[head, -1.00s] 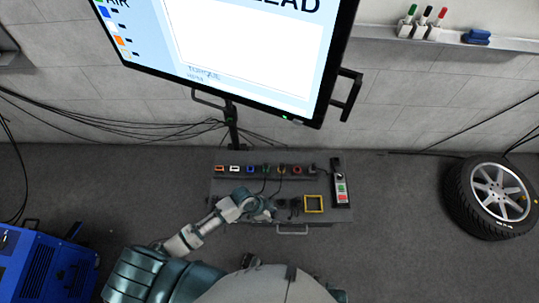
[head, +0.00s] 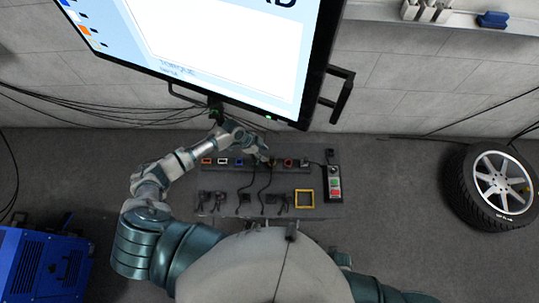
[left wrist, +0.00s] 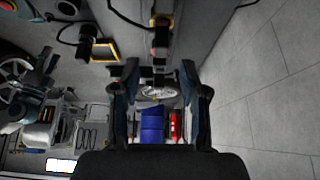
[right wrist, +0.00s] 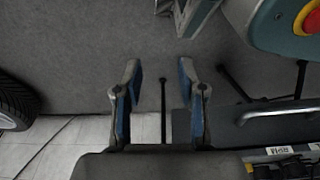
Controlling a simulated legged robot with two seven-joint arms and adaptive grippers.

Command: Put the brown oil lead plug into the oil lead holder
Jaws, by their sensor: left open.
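My left gripper (head: 258,148) reaches over the back row of coloured fittings on the grey bench. In the left wrist view its fingers (left wrist: 158,68) are apart, with a dark fitting beyond the tips. An orange-brown fitting (head: 271,162) sits in the back row, just right of the gripper, with a dark cable running forward. I cannot tell whether it is the brown oil lead plug or part of the oil lead holder. Lettering is too small to read. My right gripper (right wrist: 160,80) is open and empty in the right wrist view, away from the fittings.
The bench (head: 318,212) has dark leads along its front, a yellow square frame (head: 304,198) and a control box (head: 334,184) at right. A large monitor (head: 325,60) overhangs the back. A wheel (head: 470,190) stands right; a blue machine (head: 40,265) stands left.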

